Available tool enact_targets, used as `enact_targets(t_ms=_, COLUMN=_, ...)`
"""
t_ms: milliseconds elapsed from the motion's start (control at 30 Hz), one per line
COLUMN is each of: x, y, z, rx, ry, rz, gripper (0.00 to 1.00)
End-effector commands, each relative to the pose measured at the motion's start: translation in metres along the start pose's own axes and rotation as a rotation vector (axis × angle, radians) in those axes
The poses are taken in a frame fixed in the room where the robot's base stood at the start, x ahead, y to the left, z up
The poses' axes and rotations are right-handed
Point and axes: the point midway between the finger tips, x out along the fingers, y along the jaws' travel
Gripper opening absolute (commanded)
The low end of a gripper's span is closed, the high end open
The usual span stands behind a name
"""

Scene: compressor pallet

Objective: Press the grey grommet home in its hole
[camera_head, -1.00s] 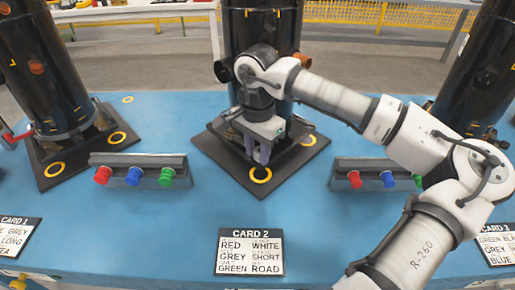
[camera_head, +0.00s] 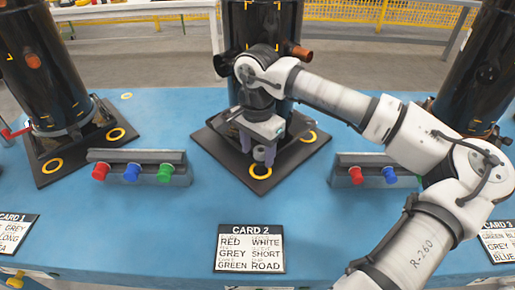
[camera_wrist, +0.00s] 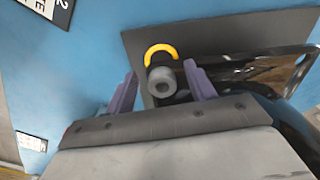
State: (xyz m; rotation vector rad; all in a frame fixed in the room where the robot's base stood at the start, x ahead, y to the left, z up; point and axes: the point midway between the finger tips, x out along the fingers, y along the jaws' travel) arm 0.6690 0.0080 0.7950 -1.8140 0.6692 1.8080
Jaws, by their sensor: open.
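The grey grommet (camera_wrist: 162,82) is a short round piece with a hole in its middle. In the wrist view it stands between the two purple fingers of my gripper (camera_wrist: 160,90), with a gap on each side. In the head view the grommet (camera_head: 260,153) shows just below my open gripper (camera_head: 258,145), in front of the middle compressor (camera_head: 262,30). It is at the front of the black base plate (camera_head: 213,147), behind a yellow ring (camera_head: 260,171). The hole under the grommet is hidden, and I cannot tell how deep it sits.
Racks with red, blue and green knobs stand left (camera_head: 138,157) and right (camera_head: 345,160) of the plate. Card 2 (camera_head: 251,248) lies in front. Another compressor (camera_head: 48,65) stands at the left. The blue table between plate and card is clear.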

Motion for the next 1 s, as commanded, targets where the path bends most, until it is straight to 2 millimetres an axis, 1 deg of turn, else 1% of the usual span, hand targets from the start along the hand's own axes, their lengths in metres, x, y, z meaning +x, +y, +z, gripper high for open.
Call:
enact_targets(t_ms=67, x=-0.004, y=0.0, z=0.0, rx=0.0, ry=0.001, rz=-0.001, gripper=0.55)
enact_targets(t_ms=167, x=-0.014, y=0.0, z=-0.001, rx=0.001, ry=0.002, rz=0.0, gripper=0.55)
enact_targets(t_ms=267, x=-0.033, y=-0.001, z=0.0, rx=0.0, ry=0.003, rz=-0.001, gripper=0.55)
enact_targets(t_ms=500, x=-0.09, y=-0.001, z=0.0, rx=0.0, ry=0.003, rz=-0.002, gripper=0.55)
enact_targets(t_ms=600, x=-0.109, y=-0.001, z=0.0, rx=0.0, ry=0.002, rz=-0.002, gripper=0.55)
enact_targets(t_ms=700, x=-0.124, y=0.0, z=0.0, rx=0.0, ry=0.002, rz=-0.001, gripper=0.55)
enact_targets(t_ms=833, x=-0.135, y=0.0, z=0.0, rx=0.0, ry=0.0, rz=0.0, gripper=0.55)
enact_targets(t_ms=1000, x=-0.138, y=0.0, z=0.0, rx=-0.001, ry=0.0, rz=0.001, gripper=0.55)
